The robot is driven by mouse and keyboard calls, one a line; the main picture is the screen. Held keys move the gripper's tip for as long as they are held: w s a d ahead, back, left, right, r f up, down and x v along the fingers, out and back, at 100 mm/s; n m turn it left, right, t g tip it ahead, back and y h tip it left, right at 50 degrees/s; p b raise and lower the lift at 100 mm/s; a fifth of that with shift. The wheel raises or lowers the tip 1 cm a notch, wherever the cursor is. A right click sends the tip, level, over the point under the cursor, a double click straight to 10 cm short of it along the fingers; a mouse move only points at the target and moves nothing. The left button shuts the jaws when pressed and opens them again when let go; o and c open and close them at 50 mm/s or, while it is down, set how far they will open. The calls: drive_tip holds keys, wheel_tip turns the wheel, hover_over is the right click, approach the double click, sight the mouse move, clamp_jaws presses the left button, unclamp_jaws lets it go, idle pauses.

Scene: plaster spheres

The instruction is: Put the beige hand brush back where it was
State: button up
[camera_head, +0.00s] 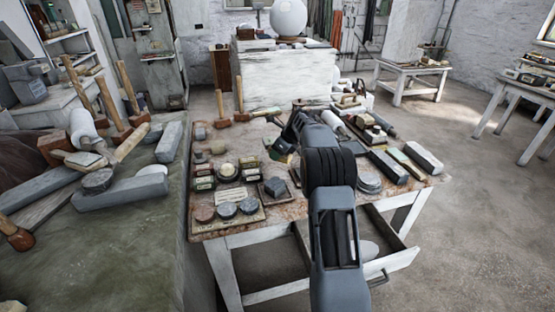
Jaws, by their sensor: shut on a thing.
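My arm reaches forward from the bottom of the view over a worn, stained work table (222,224) with white legs. My gripper (286,147) is above the middle of the table, largely hidden behind my own arm's links. It is shut on a small beige-yellow piece with dark parts, which I take to be the beige hand brush (284,158). Only a little of it shows below the jaws. I cannot tell whether it touches the table.
Round and square blocks (227,209) crowd the table's front left. Grey bars (423,158) and a stack of discs (368,182) lie at right. A drawer (385,262) stands open below. Mallets (219,121) stand behind; a stone-laden bench (130,250) is left.

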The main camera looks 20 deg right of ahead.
drive_tip(key=shift+w+f, duration=0.35)
drive_tip(key=shift+f, duration=0.1)
drive_tip(key=shift+w+f, duration=0.1)
drive_tip(key=shift+f, duration=1.5)
drive_tip(key=shift+f, duration=0.15)
drive_tip(key=shift+d+f, duration=0.1)
drive_tip(key=shift+f, duration=0.35)
drive_tip(key=o, duration=0.8)
drive_tip(key=shift+o, duration=0.2)
